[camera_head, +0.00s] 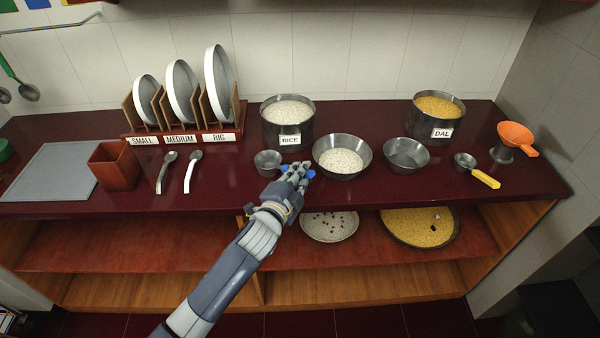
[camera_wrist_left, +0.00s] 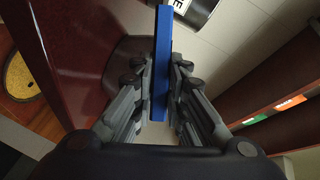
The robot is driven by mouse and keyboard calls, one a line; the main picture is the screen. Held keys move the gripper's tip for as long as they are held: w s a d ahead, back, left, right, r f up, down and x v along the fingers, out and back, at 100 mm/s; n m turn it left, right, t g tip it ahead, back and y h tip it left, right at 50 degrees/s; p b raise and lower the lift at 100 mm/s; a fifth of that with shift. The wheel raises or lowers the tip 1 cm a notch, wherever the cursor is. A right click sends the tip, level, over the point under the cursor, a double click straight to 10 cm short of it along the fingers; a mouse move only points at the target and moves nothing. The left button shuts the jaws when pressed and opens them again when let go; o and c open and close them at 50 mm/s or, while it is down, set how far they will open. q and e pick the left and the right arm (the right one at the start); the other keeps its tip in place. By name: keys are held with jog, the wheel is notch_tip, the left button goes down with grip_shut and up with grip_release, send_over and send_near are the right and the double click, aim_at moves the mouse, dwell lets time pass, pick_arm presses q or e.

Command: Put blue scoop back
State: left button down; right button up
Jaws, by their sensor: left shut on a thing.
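The blue scoop has a small grey metal cup (camera_head: 267,160) and a blue handle (camera_head: 311,173). My left gripper (camera_head: 295,174) reaches over the counter's front edge and is shut on the handle, which also shows as a long blue bar (camera_wrist_left: 161,65) between both fingers in the left wrist view. The cup is left of the fingers, in front of the RICE pot (camera_head: 289,125). I cannot tell whether the cup touches the counter. The fingers cover part of the handle. My right gripper is not in view.
A bowl of rice (camera_head: 325,154) is close right of the gripper, with an empty bowl (camera_head: 423,150) beyond. The DAL pot (camera_head: 425,121), a yellow-handled scoop (camera_head: 484,177) and an orange funnel (camera_head: 516,137) are at right. Two spoons (camera_head: 188,172) lie left, with clear counter between.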

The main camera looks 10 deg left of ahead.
pick_arm(q)
jog(key=shift+f, duration=0.2)
jog(key=c, duration=1.6)
grip_release()
jog(key=shift+r, duration=0.15)
jog(key=b+v, duration=0.1)
jog(key=v, duration=1.1)
jog(key=shift+a, duration=0.1)
